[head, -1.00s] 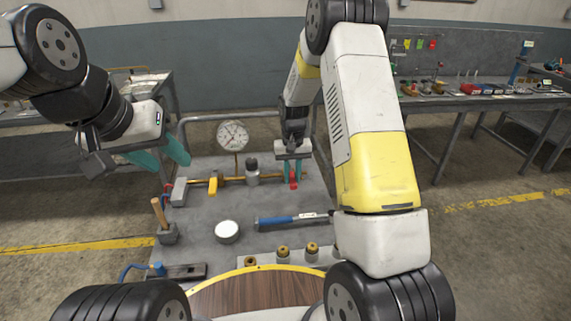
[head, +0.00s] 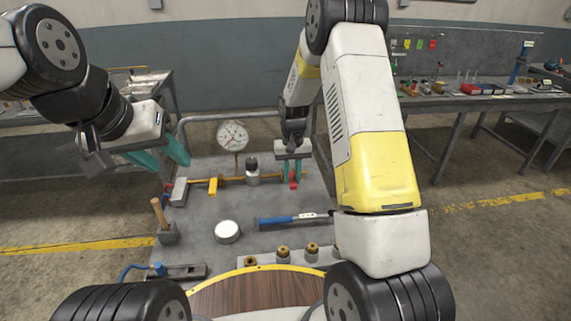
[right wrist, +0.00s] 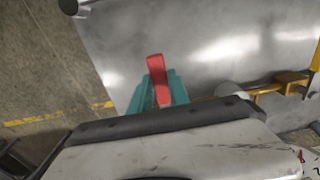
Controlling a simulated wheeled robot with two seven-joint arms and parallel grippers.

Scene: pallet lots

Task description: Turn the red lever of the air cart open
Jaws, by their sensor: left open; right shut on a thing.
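The air cart (head: 193,222) has a grey metal top with a brass pipe (head: 233,180) running across its back part. The red lever (head: 293,184) is at the right end of the pipe. My right gripper (head: 293,172) points down there, its teal fingers shut on the red lever. In the right wrist view the red lever (right wrist: 156,68) sticks out between the teal fingers, and its pivot is hidden. My left gripper (head: 162,156) is open and empty, above the cart's back left corner, well apart from the lever.
A round gauge (head: 232,135) stands behind the pipe. A yellow handle (head: 213,186) sits on the pipe. A blue-handled tool (head: 290,219), a white round disc (head: 227,231) and several brass fittings (head: 282,251) are nearer. A cluttered bench (head: 490,100) is at the right.

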